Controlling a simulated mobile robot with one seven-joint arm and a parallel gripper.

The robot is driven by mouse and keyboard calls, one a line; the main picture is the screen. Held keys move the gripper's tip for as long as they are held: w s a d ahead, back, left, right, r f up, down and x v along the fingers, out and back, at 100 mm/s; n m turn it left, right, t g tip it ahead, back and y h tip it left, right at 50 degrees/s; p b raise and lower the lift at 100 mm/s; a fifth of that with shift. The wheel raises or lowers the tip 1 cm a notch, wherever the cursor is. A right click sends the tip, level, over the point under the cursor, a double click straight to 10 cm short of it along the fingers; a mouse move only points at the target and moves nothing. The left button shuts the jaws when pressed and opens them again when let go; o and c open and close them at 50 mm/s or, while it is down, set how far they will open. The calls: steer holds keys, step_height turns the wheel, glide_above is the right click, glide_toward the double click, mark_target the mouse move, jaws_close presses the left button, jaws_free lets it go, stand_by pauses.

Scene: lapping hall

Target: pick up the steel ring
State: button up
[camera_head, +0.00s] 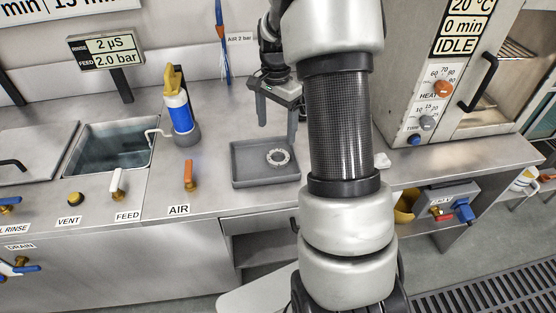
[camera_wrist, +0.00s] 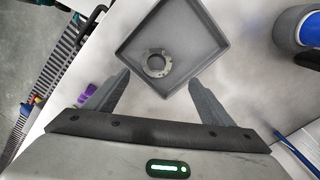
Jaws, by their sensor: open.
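The steel ring (camera_head: 278,157) lies flat in a shallow grey tray (camera_head: 240,168) on the steel counter. In the wrist view the ring (camera_wrist: 148,66) is a flat metal ring with a notched edge and a round hole, lying on the floor of the tray (camera_wrist: 216,30). My gripper (camera_head: 276,122) is above the back right part of the tray, fingers pointing down. In the wrist view my gripper (camera_wrist: 160,82) has its two fingers wide apart, with nothing between them; the ring shows just beyond the fingertips.
A water basin (camera_head: 110,147) is further left. A cabinet with knobs (camera_head: 440,70) stands at the right. Orange AIR valve (camera_head: 189,176) is at the counter front.

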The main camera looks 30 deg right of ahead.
glide_above(278, 161)
steer(key=f, duration=0.2)
steer(key=w+f, duration=0.1)
steer(key=f, duration=0.1)
steer(key=shift+f, duration=0.4)
steer(key=shift+s+f+b, duration=0.2)
steer(key=shift+f+b, duration=0.15)
steer(key=shift+f, duration=0.95)
steer(key=shift+s+f+b, duration=0.2)
steer(key=shift+f+b, duration=0.15)
steer(key=shift+f, duration=0.95)
steer(key=c, duration=1.4)
